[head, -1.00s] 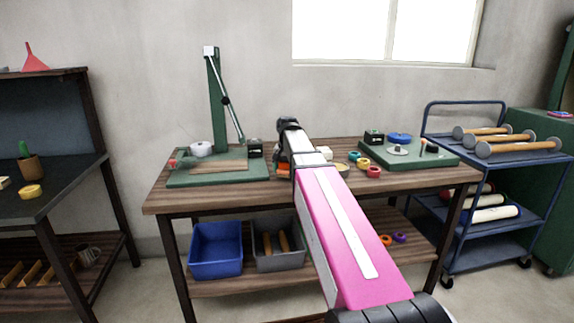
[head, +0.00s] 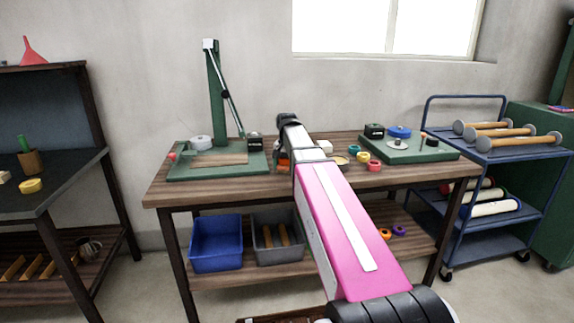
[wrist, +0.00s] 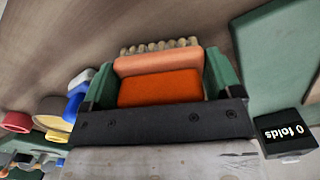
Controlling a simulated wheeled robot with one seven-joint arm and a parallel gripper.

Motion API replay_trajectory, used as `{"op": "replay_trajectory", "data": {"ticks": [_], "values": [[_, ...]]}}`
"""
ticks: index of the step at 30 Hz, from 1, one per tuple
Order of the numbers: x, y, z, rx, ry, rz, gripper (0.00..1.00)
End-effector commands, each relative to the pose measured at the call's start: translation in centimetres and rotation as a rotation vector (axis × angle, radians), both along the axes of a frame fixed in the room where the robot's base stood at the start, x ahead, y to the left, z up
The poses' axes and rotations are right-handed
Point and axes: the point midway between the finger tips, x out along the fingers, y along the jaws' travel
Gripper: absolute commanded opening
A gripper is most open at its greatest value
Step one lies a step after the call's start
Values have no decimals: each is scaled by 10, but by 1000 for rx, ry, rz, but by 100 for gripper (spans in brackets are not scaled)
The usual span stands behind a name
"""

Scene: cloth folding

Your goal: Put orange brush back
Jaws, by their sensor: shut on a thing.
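The orange brush (wrist: 160,87) lies between the two green fingers of my gripper (wrist: 163,72) in the wrist view. The fingers are shut on its sides. Its pale bristles (wrist: 160,46) show at the top of the picture, pointing away from the wrist. In the head view, a bit of orange (head: 284,167) shows beside my arm's end, above the middle of the wooden table (head: 225,190). My arm hides most of the gripper there. I cannot tell whether the brush touches the table.
A green board with an upright post (head: 214,90) stands left on the table. A small dark box marked "0 folds" (wrist: 285,134) lies right of the gripper. Colored rings (head: 374,165) and another green board (head: 430,153) are on the right. Blue (head: 216,262) and grey (head: 270,265) bins sit below.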

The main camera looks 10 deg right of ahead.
Motion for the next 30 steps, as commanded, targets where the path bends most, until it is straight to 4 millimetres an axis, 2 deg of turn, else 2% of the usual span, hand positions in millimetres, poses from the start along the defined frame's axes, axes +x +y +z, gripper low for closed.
{"op": "replay_trajectory", "data": {"ticks": [8, 9, 10, 20, 23, 30], "values": [[0, 0, -5, 0, 0, 0, 59], [0, 0, -5, 0, 0, 0, 98], [0, 0, -5, 0, 0, 0, 100], [0, 0, 1, 0, 0, 0, 100], [1, 0, 11, 0, -1, 0, 100], [1, 0, 52, 0, -2, 0, 100]]}}
